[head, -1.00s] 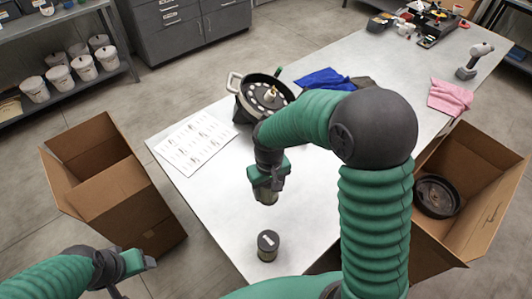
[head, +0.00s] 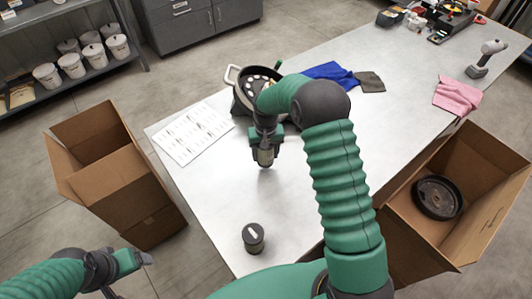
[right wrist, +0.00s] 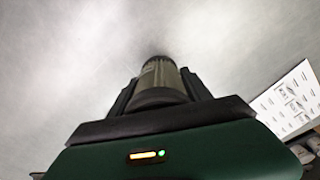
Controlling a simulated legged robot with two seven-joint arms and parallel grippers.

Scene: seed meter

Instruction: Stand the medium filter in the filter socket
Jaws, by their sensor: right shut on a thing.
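My right gripper (head: 265,152) is shut on a dark olive cylindrical filter (right wrist: 160,80). The filter's lower end shows below the jaws in the head view, above the bare table. In the right wrist view it stands between the two dark fingers. I cannot tell its size class for sure. A second canister (head: 253,238), dark-topped with a white label, stands upright at the table's near end, apart from the gripper. The filter socket cannot be made out. My left gripper (head: 138,265) is at the lower left, away from the table; its jaw opening is unclear.
A round dark seed meter (head: 244,104) with a handle stands behind my right arm, partly hidden. A printed sheet (head: 193,132) lies left of it. Blue (head: 330,74) and pink (head: 457,95) cloths lie farther off. Cardboard boxes (head: 150,205) (head: 478,235) flank the table.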

